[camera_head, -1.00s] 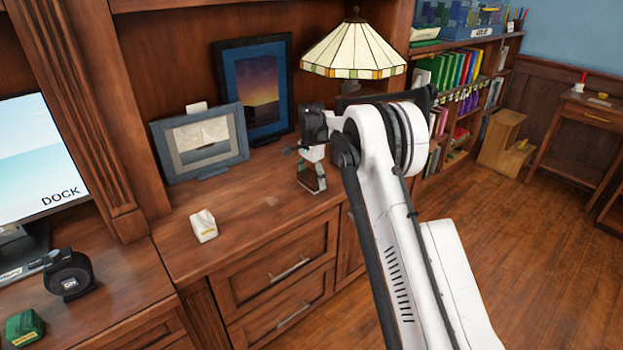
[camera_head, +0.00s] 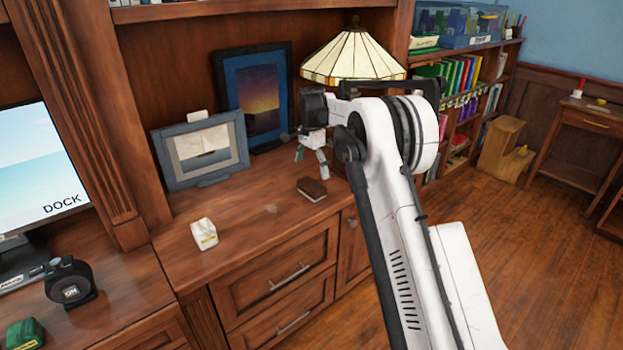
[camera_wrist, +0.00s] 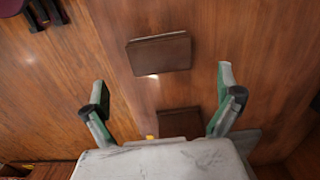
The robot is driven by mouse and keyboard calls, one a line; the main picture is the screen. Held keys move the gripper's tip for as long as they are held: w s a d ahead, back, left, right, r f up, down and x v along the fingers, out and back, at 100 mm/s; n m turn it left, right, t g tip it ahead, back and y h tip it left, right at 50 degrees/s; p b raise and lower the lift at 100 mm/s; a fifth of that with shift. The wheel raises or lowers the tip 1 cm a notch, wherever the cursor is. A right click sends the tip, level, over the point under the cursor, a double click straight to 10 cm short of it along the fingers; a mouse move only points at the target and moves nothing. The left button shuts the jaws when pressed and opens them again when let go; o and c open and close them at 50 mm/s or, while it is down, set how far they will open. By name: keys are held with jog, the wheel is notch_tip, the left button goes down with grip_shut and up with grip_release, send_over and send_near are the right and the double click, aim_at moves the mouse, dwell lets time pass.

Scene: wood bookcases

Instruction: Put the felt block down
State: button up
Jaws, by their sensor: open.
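The felt block (camera_head: 312,189) is a small dark brown block with a pale lower edge. It lies flat on the desk top below my gripper (camera_head: 311,161), near the desk's front edge. My gripper is open and raised above the block, with a visible gap between them. In the wrist view the two green-and-grey fingers (camera_wrist: 162,88) stand wide apart with nothing gripped. A brown block shape (camera_wrist: 160,53) with a pale edge shows beyond them. A second dark brown patch (camera_wrist: 180,123) shows between the fingers; I cannot tell what it is.
Two picture frames, grey (camera_head: 243,160) and dark blue (camera_head: 287,125), lean at the back. A stained-glass lamp (camera_head: 354,55) stands behind my arm. A black tape dispenser (camera_head: 70,282) is far left.

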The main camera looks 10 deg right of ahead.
aim_at(312, 184)
jog(key=s+r+n+t, duration=0.1)
jog(key=s+r+n, duration=0.1)
jog(key=s+r, duration=0.55)
jog(key=s+r+n+t, duration=0.1)
jog(key=s+r, duration=0.3)
jog(key=r, duration=0.6)
jog(key=s+r+n+t, duration=0.1)
jog(key=s+r+n, duration=0.15)
jog(key=s, duration=0.45)
jog(key=s+r+n+t, duration=0.1)
jog(key=s+r, duration=0.2)
jog(key=s, duration=0.4)
jog(key=s+f+n+t, duration=0.1)
jog(key=s+f+n, duration=0.2)
jog(key=s, duration=1.1)
jog(key=s+f+n+t, duration=0.2)
jog(key=s+f, duration=0.4)
jog(key=s, duration=0.8)
jog(key=shift+n, duration=0.55)
jog(key=shift+f, duration=0.1)
